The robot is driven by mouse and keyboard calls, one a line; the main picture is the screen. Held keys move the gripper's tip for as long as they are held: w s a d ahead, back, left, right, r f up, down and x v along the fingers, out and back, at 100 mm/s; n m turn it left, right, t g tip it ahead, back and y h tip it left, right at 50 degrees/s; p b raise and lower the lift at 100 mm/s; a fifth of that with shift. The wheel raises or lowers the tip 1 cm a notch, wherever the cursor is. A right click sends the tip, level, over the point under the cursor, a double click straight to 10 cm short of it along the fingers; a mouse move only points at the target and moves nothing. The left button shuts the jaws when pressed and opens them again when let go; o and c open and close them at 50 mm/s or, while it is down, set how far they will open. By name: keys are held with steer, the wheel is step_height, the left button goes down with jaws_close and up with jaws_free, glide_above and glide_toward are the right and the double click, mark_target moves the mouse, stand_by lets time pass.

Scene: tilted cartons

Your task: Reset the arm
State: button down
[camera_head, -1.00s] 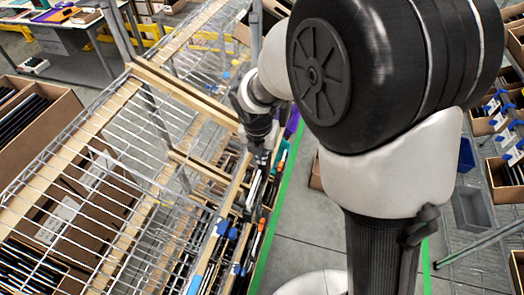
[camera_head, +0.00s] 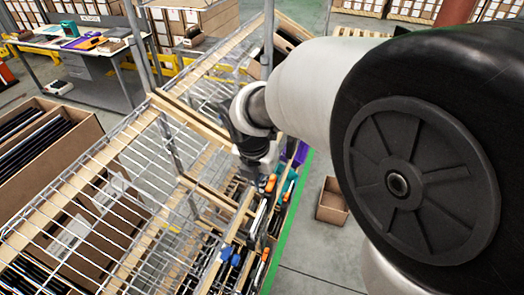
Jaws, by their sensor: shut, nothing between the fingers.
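My arm reaches from the right side of the picture toward the shelf, with its large black joint close to the camera. My gripper (camera_head: 264,182) points down at the right edge of the wire rack (camera_head: 120,165), above the row of upright items there. It is small and dark in this view, and its fingers are shut with nothing seen between them. I cannot tell whether the fingertips touch the items below. My arm's big joint hides much of the right side.
Upright items with orange, teal and blue parts (camera_head: 285,185) stand along the rack's right edge. A brown carton (camera_head: 332,200) sits on the floor to the right. A carton of dark flat items (camera_head: 45,150) stands at left. A table (camera_head: 95,45) is behind.

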steer(key=shift+w, duration=0.1)
stand_by(0.3)
steer(key=s+d+r+m+t+b, duration=0.1)
steer(key=s+d+r+m+b, duration=0.1)
steer(key=s+d+m+b, duration=1.05)
steer(key=s+d+f+m, duration=0.1)
steer(key=s+m, duration=0.3)
steer(key=m, duration=0.5)
steer(key=s+d+f+m+t+y, duration=0.1)
steer(key=s+f+m, duration=0.3)
steer(key=m, duration=0.6)
